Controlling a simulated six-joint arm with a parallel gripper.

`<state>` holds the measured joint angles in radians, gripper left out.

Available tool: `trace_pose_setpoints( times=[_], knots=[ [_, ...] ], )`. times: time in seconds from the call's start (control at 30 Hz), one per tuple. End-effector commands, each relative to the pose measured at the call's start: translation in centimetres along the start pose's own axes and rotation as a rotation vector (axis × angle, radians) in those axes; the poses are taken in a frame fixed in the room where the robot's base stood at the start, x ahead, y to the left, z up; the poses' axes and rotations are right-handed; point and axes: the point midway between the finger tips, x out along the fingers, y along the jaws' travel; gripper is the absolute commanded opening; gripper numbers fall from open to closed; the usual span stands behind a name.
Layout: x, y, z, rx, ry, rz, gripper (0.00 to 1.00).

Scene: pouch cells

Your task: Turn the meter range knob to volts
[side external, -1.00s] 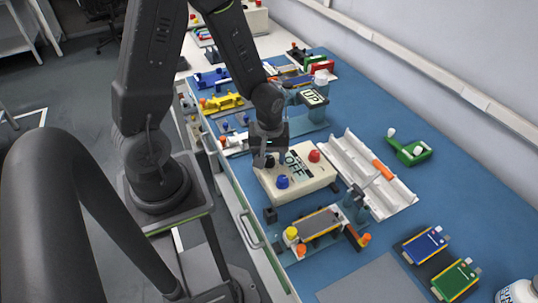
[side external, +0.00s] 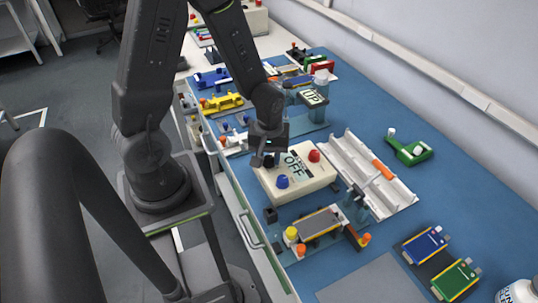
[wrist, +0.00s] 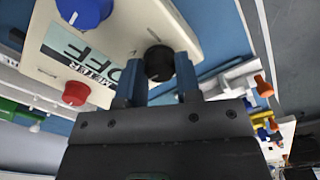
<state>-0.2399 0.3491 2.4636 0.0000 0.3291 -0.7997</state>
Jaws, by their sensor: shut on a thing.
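The meter (side external: 319,183) is a cream box on the blue bench mat, with a display reading OFF (side external: 294,164). It carries a blue terminal (side external: 282,182) and a red terminal (side external: 314,156), which also show in the wrist view as blue (wrist: 84,10) and red (wrist: 76,93). The black range knob (wrist: 159,62) stands near the meter's edge; its pointer mark is too small to read. My gripper (wrist: 160,78) is shut on the knob, with a finger at each side. In the side view my gripper (side external: 266,157) mostly hides the knob.
A white ribbed tray (side external: 395,193) lies right of the meter. A fixture with a grey cell (side external: 319,224) stands in front. A small display stand (side external: 313,98) is behind. A green clamp (side external: 412,152) and blue and green boards (side external: 425,245) lie farther right.

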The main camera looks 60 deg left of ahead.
Motion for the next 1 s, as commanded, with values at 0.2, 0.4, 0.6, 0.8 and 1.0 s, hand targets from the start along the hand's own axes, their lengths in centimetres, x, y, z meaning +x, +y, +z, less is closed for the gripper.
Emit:
trace_pose_setpoints(
  times=[0.2, 0.4, 0.6, 0.8, 1.0],
  knots=[
    [-0.04, 0.01, -0.02, 0.14, 0.0, 0.0, 0.08],
    [-0.04, 0.02, -0.02, 0.324, 0.0, 0.0, 0.08],
    [-0.05, 0.02, -0.02, 0.514, 0.001, 0.0, 0.08],
    [-0.06, 0.03, -0.03, 0.69, 0.001, 0.0, 0.08],
    [-0.06, 0.03, -0.03, 0.831, 0.001, 0.0, 0.08]
  ],
)
